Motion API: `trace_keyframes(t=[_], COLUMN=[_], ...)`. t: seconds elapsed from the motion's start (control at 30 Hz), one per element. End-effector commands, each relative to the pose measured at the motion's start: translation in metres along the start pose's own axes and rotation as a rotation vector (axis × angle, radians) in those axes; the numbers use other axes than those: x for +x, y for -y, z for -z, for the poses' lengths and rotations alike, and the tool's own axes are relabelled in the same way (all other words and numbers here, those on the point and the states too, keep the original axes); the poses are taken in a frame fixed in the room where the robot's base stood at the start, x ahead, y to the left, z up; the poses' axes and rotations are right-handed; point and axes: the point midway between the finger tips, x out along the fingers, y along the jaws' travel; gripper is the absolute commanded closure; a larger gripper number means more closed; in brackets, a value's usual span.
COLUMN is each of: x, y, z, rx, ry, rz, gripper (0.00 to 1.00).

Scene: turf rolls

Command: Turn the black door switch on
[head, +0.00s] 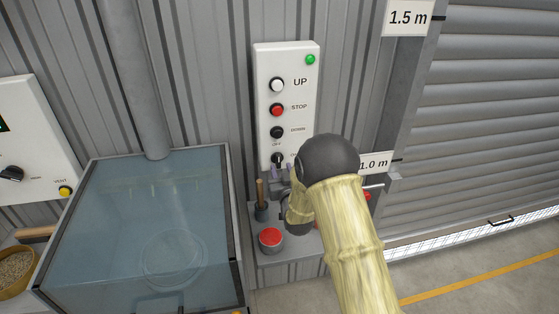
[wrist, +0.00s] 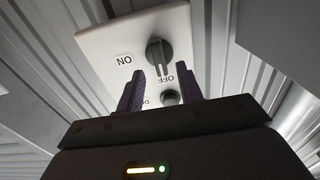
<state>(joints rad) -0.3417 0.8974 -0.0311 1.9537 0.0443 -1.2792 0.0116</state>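The black door switch (head: 278,159) is a rotary knob at the bottom of the white control panel (head: 262,100). In the wrist view the black door switch (wrist: 160,50) shows between an ON label and an OFF label, with its grip bar pointing toward OFF. My gripper (head: 280,171) is just below the knob in the head view, largely hidden by my arm. In the wrist view my gripper (wrist: 159,70) is open, with its two dark fingers apart and the knob's bar lying between the tips. Whether they touch it is unclear.
Above the switch are a black button (head: 277,132), a red STOP button (head: 277,109), a white UP button (head: 277,84) and a green lamp (head: 310,59). A red button (head: 270,237) sits below left. A glass-topped box (head: 140,215) stands left; a roller door (head: 490,110) is right.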

Motion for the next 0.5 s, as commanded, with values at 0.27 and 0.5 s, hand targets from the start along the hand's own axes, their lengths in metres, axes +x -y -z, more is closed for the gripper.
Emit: trace_keyframes(t=[0.27,0.5], x=[0.034,0.041], y=[0.000,0.000], z=[0.001,0.000], rx=[0.000,0.000], ry=[-0.001,0.001], rz=[0.000,0.000], gripper=[0.64,0.64])
